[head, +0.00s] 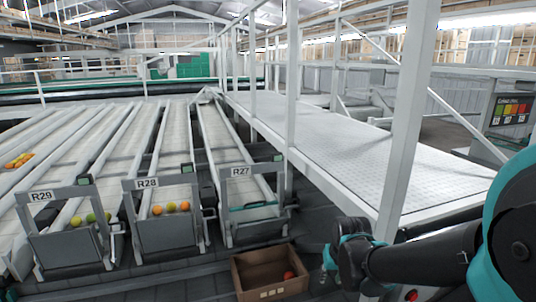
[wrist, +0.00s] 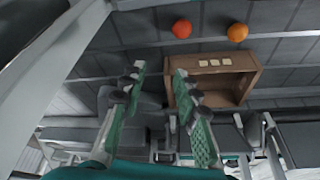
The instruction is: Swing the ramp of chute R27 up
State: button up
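I cannot tell the ramp's exact angle. My gripper (wrist: 160,72) is open and empty in the wrist view, its two green-padded fingers apart, pointing over the floor area by the box. In the head view my arm reaches in from the right and its end is low, right of chute R27 and apart from it. The fingers are hard to make out there.
A brown open box (head: 270,290) stands on the floor before R27. A red fruit (wrist: 182,29) and an orange fruit (wrist: 238,32) lie near it. Chutes R28 (head: 147,184) and R29 (head: 41,196) hold fruit at left. A white post (head: 405,120) and platform (head: 380,165) stand at right.

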jog(key=shift+s+f, duration=0.45)
jog(key=shift+s, duration=0.3)
jog(key=shift+c, duration=1.6)
jog(key=w+a+r+m+t, duration=0.1)
jog(key=w+r+m, duration=0.1)
jog(key=w, duration=0.3)
jog(key=w+r+m+t+y, duration=0.1)
jog(key=w+r+m, duration=0.1)
jog(key=w, duration=0.2)
jog(key=w+a+r+m, duration=0.1)
jog(key=w+r+m, duration=0.1)
jog(key=w, duration=0.3)
jog(key=shift+w+a+t+y, duration=0.3)
jog(key=shift+a+t+y, duration=0.05)
jog(key=shift+t+y, duration=0.05)
grip_shut()
jog(key=m+t+y, duration=0.1)
jog(key=m+t, duration=0.2)
jog(key=m, duration=0.5)
send_near(295, 199)
jog(key=shift+s+a+x, duration=0.1)
jog(key=shift+a+x, duration=0.1)
jog(key=shift+x, duration=0.9)
jog(key=shift+s+a+x, duration=0.1)
jog(key=shift+a+x, duration=0.15)
jog(key=shift+x, duration=0.85)
jog(key=shift+s+a+x, duration=0.1)
jog(key=shift+a+x, duration=0.1)
jog(key=shift+x, duration=0.9)
jog(key=shift+f, duration=0.1)
